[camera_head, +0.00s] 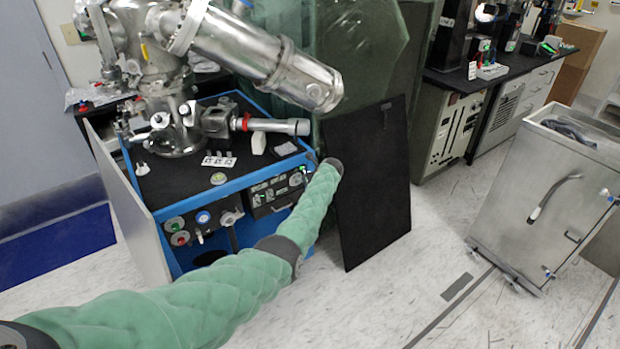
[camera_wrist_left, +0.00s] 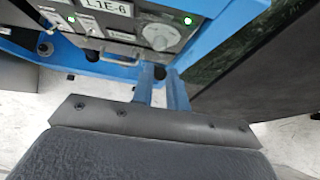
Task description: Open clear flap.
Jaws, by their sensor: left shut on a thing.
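The clear flap (camera_head: 360,55) is a greenish see-through sheet behind the blue-framed machine, partly covered by a black panel. In the wrist view, it seems to be the dark green strip (camera_wrist_left: 222,62) between the blue frame and the black panel. My left arm, in a green sleeve, reaches to the machine's front right corner. My left gripper (camera_wrist_left: 163,78) shows two blue fingers close together, their tips near the lower end of that strip. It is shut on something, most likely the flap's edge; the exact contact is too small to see. My right gripper is in neither view.
The black panel (camera_head: 372,190) stands tilted just right of my left wrist. The blue-framed machine (camera_head: 240,185), with knobs and a drawer handle, is left of it. A metal cart (camera_head: 550,190) is at right. The floor (camera_head: 430,255) between panel and cart is clear.

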